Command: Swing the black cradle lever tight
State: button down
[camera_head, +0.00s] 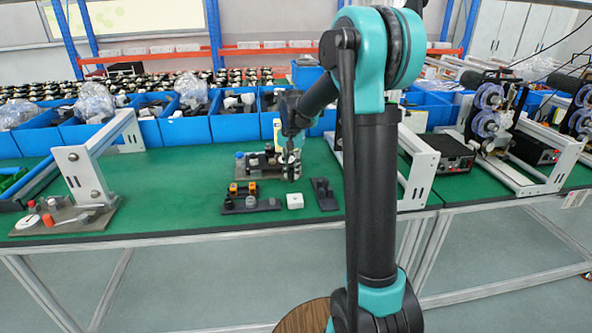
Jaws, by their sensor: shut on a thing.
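The cradle (252,165) is a small fixture with dark and grey parts on the green table mat. My gripper (291,173) points down at its right end, shut, with its fingers low over the cradle. The black cradle lever is small and dark and mostly hidden by the fingers, which appear to be closed on it. Its exact angle cannot be made out.
In front lie a dark plate with orange parts (252,198), a white block (295,201) and a dark plate (323,194). Blue bins (185,131) line the back. Grey frames stand left (82,172) and right (421,165). The mat's left middle is clear.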

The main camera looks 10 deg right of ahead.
jog(key=a+m, duration=0.1)
jog(key=m, duration=0.1)
jog(key=a+m, duration=0.1)
jog(key=m, duration=0.1)
jog(key=shift+a+m, duration=0.3)
jog(key=shift+a, duration=0.1)
jog(key=shift+w+a+m, duration=0.2)
jog(key=shift+a+m, duration=0.35)
jog(key=shift+m, duration=0.45)
jog(key=shift+w+a+m, duration=0.2)
jog(key=shift+a+m, duration=0.35)
jog(key=shift+m, duration=0.45)
jog(key=c, duration=1.4)
grip_release()
jog(key=shift+o, duration=0.2)
jog(key=shift+r, duration=0.15)
notch_tip(320, 180, up, 12)
jog(key=shift+f, duration=0.2)
